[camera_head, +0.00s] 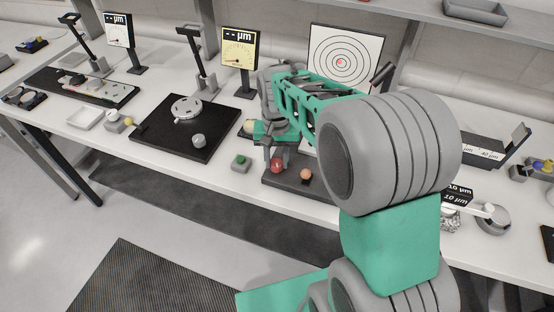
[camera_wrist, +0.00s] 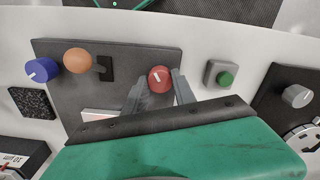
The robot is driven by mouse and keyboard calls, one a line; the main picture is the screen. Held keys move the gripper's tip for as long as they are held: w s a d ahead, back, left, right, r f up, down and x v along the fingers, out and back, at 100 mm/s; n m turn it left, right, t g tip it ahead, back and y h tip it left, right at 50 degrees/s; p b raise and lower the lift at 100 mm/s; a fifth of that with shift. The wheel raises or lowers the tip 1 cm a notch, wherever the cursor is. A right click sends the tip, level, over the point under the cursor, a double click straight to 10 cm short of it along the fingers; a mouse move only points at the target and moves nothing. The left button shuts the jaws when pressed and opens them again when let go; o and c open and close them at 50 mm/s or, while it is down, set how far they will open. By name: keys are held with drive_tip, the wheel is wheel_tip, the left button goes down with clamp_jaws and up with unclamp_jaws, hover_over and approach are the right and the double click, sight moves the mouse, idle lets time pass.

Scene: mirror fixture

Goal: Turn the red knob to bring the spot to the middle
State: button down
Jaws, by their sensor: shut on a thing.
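The red knob (camera_head: 277,166) sits on a dark fixture plate (camera_head: 290,182). It also shows in the wrist view (camera_wrist: 160,79), with a white mark on its face. My gripper (camera_wrist: 160,88) has a grey finger on each side of the red knob and is shut on it. In the head view my gripper (camera_head: 277,157) reaches down to the knob from above. The white target board (camera_head: 358,82) with black rings stands behind. A small red spot (camera_head: 340,62) lies at or very near the middle of its rings; any small offset is too fine to tell.
An orange ball-shaped knob (camera_wrist: 77,60) is on the same plate, with a blue knob (camera_wrist: 41,70) beyond it. A green button (camera_head: 241,160) sits to the left. A black board (camera_head: 165,145) with a grey knob (camera_head: 198,140) lies farther left. My arm hides part of the bench.

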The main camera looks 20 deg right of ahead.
sight(277, 163)
drive_tip(key=shift+n, duration=0.8)
drive_tip(key=c, duration=1)
unclamp_jaws()
wheel_tip(277, 163, up, 8)
drive_tip(key=shift+s+f+b, duration=0.1)
drive_tip(key=shift+b, duration=0.5)
